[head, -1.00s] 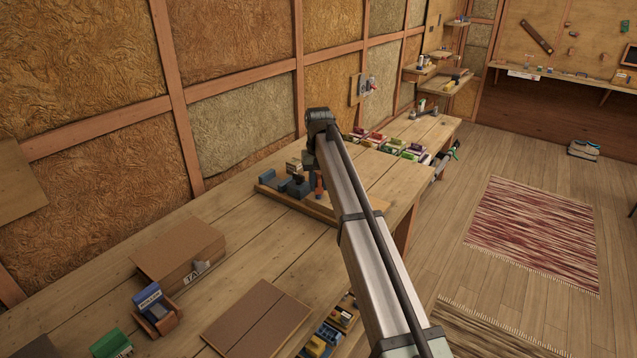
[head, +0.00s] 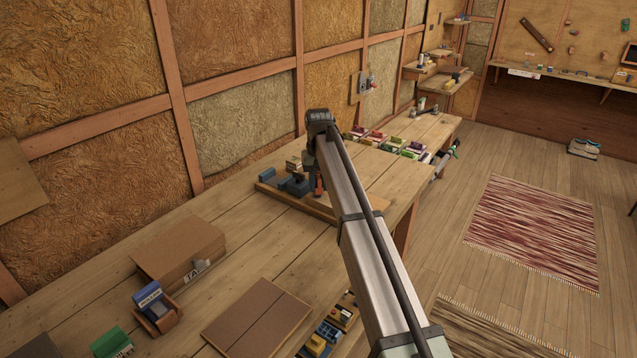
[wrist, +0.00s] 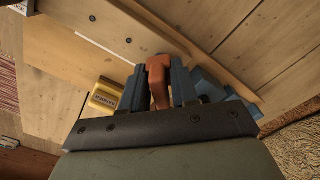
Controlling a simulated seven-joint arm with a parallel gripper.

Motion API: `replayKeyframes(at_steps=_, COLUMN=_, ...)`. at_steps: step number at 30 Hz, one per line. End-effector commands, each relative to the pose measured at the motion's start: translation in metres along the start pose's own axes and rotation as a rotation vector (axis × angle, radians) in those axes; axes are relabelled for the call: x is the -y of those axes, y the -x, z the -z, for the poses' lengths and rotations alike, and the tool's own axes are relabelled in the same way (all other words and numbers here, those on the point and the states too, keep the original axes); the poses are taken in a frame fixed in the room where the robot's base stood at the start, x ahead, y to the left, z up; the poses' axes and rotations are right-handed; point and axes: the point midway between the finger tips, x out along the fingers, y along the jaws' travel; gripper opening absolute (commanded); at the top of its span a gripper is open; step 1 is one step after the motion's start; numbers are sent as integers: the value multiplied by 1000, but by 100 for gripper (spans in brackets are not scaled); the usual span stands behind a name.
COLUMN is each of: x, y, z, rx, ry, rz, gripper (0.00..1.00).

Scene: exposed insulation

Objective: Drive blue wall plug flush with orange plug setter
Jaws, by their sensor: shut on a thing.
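The orange plug setter (wrist: 159,72) is between the two grey-blue fingers of my gripper (wrist: 158,84) in the wrist view. The gripper is shut on it. In the head view only a small orange part of the setter (head: 319,186) shows beside my arm, above or at the right side of a shallow wooden tray (head: 300,204). Blue-grey blocks (head: 294,184) stand in the tray just left of the setter, and blue parts (wrist: 222,92) show right of the fingers in the wrist view. I cannot make out the blue wall plug; my arm or gripper may hide it.
A yellow labelled block (wrist: 104,96) lies left of the fingers. Cardboard boxes (head: 178,250), a blue item in a holder (head: 155,306) and a brown board (head: 257,318) lie on the near bench. Several coloured boxes (head: 385,141) stand beyond. The insulated wall (head: 240,120) runs behind.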

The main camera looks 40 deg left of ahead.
Motion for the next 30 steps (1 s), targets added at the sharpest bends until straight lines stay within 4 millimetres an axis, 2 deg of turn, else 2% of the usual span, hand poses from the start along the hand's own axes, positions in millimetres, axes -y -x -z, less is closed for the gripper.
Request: replayKeyframes(at_steps=30, x=0, y=-10, z=0, rx=1, ry=0, rz=0, gripper=5)
